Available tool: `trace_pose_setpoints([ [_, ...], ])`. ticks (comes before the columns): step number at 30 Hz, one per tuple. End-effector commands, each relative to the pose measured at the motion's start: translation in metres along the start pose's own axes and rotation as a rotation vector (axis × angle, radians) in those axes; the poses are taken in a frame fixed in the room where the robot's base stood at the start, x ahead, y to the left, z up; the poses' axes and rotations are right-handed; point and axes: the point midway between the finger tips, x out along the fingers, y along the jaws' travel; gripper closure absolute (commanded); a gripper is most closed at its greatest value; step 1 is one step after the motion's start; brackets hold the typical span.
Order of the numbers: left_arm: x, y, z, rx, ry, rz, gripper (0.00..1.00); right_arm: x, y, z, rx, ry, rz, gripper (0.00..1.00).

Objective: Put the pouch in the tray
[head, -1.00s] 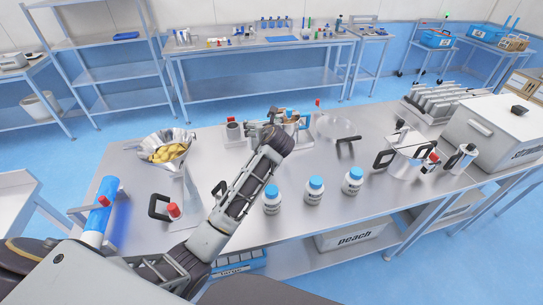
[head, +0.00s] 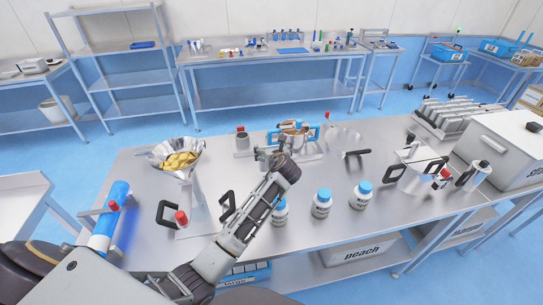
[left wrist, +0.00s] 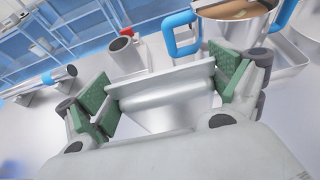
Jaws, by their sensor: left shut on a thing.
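My left gripper (head: 266,156) is over the middle of the steel table in the head view, its fingertips small and partly hidden by my arm. In the left wrist view the gripper (left wrist: 165,88) has its green pads shut on a silvery, shiny pouch (left wrist: 160,112), which spans between the two fingers. The pouch cannot be made out clearly in the head view. A rack-like tray (head: 455,122) with several upright grey pieces stands at the table's back right. My right gripper is not in view.
A pot with blue handles (left wrist: 232,12) is just beyond the gripper. A funnel with yellow snacks (head: 180,160) stands at the left. White bottles with blue caps (head: 321,204) line the front. A clear dome (head: 343,137) and a white box (head: 505,148) stand to the right.

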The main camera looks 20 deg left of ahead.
Motion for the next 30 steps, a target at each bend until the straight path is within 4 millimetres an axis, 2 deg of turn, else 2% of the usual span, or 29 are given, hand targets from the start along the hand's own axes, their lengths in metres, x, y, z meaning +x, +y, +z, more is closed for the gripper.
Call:
trace_pose_setpoints([
  [9,0.011,0.000,-0.028,0.001,0.002,0.000,0.42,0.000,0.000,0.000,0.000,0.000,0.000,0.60],
  [23,0.013,0.000,-0.031,0.001,0.000,0.000,0.42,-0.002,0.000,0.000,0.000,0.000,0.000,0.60],
  [24,0.013,0.000,-0.032,0.000,0.001,0.000,0.05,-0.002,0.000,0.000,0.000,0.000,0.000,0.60],
  [25,0.013,0.000,-0.032,0.000,0.001,0.000,0.01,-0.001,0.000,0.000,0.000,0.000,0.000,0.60],
  [30,0.013,0.000,-0.032,0.001,0.001,0.000,0.00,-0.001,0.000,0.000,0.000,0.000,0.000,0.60],
])
